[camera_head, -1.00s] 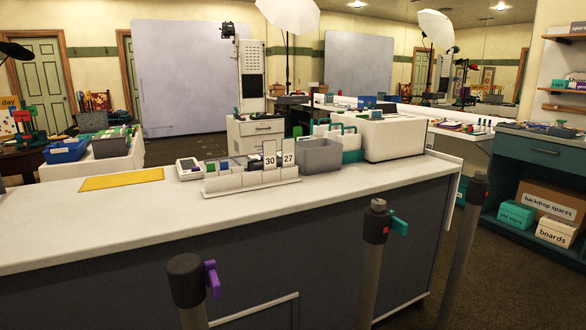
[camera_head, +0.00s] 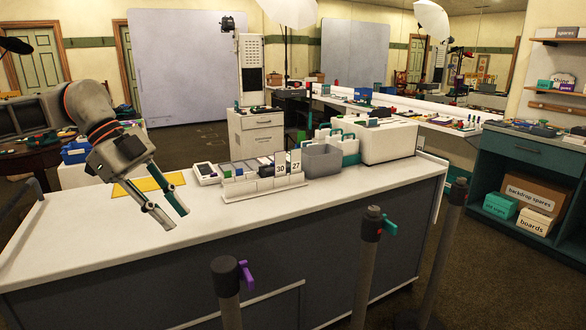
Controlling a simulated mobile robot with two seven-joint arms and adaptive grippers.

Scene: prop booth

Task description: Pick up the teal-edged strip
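I cannot make out a teal-edged strip for certain in the head view. A white slotted rack (camera_head: 262,186) on the white counter (camera_head: 230,232) holds several small cards, with number cards 30 (camera_head: 280,168) and 27 (camera_head: 295,163) at its right end. My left gripper (camera_head: 179,219) reaches in from the left, above the counter and left of the rack. Its two fingers are apart with nothing between them. It partly hides the yellow mat (camera_head: 145,184). My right gripper is not in view.
A small white device (camera_head: 205,173) stands behind the rack's left end. A grey bin (camera_head: 321,160), teal-handled carriers (camera_head: 347,148) and a white box (camera_head: 388,143) stand to the right. Posts with a purple clip (camera_head: 245,276) and a teal clip (camera_head: 390,228) stand before the counter.

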